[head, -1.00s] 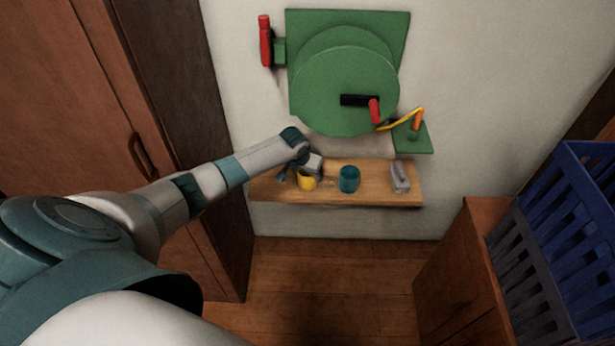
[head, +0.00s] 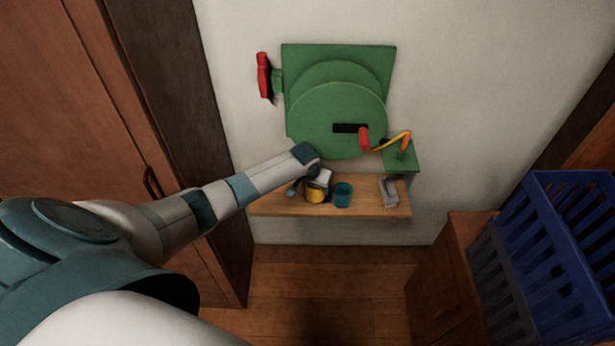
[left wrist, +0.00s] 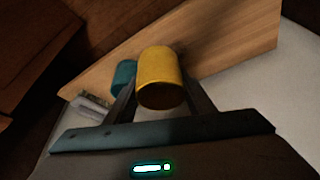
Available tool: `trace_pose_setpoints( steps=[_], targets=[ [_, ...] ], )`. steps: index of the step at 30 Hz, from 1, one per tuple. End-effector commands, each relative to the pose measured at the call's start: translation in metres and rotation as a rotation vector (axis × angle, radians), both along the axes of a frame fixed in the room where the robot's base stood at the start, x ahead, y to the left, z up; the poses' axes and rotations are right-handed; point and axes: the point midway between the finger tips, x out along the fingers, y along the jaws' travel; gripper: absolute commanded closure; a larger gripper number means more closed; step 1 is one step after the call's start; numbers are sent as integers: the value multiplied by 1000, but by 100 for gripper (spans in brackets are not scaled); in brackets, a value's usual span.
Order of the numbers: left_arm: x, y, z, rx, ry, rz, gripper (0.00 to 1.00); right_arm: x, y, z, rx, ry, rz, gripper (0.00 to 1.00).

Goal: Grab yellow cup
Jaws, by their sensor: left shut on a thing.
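The yellow cup (head: 315,195) is at the wooden shelf (head: 275,207) on the wall, with my left gripper (head: 314,188) at it. In the left wrist view the yellow cup (left wrist: 158,76) sits between the two fingers of the left gripper (left wrist: 160,92), which is shut on it. The cup's open mouth faces the wrist camera there. I cannot tell whether the cup still touches the shelf. My right gripper is not in view.
A teal cup (head: 342,195) stands close to the right of the yellow cup. A grey object (head: 390,191) lies at the shelf's right end. A green wheel with a red handle (head: 336,120) is above the shelf. A blue crate (head: 560,245) is at the right.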

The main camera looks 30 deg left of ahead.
Motion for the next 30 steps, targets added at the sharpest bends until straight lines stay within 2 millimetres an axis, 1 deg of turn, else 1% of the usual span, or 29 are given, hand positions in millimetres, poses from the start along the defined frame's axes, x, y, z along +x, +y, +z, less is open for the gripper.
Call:
trace_pose_setpoints(
  steps=[1, 3, 9, 12, 19, 30],
  targets=[
    [-2, -9, 12, -2, 1, -1, 73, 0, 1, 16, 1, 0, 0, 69],
    [-3, -18, 17, -2, 2, -2, 73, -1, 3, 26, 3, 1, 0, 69],
    [-7, -41, 30, -1, 1, -1, 73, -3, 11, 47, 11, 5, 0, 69],
    [-8, -51, 34, -1, 1, 0, 73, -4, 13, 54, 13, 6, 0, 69],
    [-10, -61, 38, 0, 1, 0, 73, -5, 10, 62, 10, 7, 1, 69],
    [-10, -62, 37, 0, 0, 0, 73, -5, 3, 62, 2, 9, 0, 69]
  ],
)
